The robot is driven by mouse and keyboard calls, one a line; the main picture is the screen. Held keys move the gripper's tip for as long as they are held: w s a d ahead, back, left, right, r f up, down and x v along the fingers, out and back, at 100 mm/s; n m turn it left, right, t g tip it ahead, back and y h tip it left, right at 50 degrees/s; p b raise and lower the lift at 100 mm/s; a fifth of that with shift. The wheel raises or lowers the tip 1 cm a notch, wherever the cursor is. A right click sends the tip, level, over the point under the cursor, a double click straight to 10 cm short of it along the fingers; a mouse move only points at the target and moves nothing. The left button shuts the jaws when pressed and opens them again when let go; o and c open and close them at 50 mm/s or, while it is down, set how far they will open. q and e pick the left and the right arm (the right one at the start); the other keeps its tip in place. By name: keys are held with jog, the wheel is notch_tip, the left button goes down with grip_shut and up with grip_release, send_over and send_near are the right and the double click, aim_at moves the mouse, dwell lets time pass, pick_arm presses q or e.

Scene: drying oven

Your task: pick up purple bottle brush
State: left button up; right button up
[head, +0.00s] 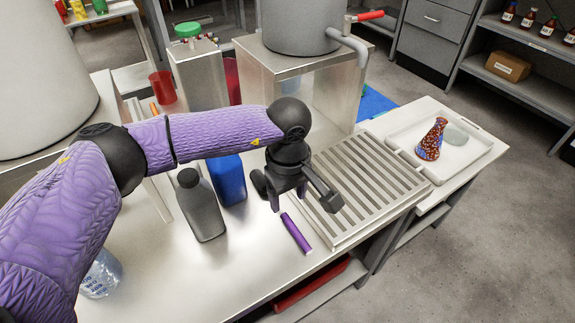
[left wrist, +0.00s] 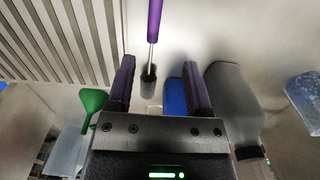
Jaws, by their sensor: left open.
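The purple bottle brush lies on the metal table; its purple handle (head: 296,233) shows just below my left gripper in the head view. In the left wrist view its handle (left wrist: 154,20), thin metal stem and dark grey bristle head (left wrist: 148,82) show, the bristle end lying between the fingers in the picture. My left gripper (head: 300,198) is open and empty above the table; its two fingers also show in the left wrist view (left wrist: 160,68). In the head view it hides the brush's bristle end. My right gripper is not in view.
A grey bottle (head: 203,210) and a blue bottle (head: 229,180) stand left of the gripper. A slatted metal rack (head: 368,182) lies close to its right. A white tray (head: 467,152) holds a speckled flask (head: 431,140). The table in front of the brush is clear.

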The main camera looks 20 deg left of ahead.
aim_at(291, 224)
pick_arm(q)
jog(key=f+b, duration=0.1)
jog(key=f, duration=0.2)
jog(key=f+b, duration=0.2)
jog(key=f, duration=0.1)
jog(key=f+b, duration=0.1)
jog(key=f, duration=0.3)
jog(key=shift+w+d+b, duration=0.2)
jog(key=shift+w+b, duration=0.15)
jog(key=shift+r, duration=0.1)
grip_shut()
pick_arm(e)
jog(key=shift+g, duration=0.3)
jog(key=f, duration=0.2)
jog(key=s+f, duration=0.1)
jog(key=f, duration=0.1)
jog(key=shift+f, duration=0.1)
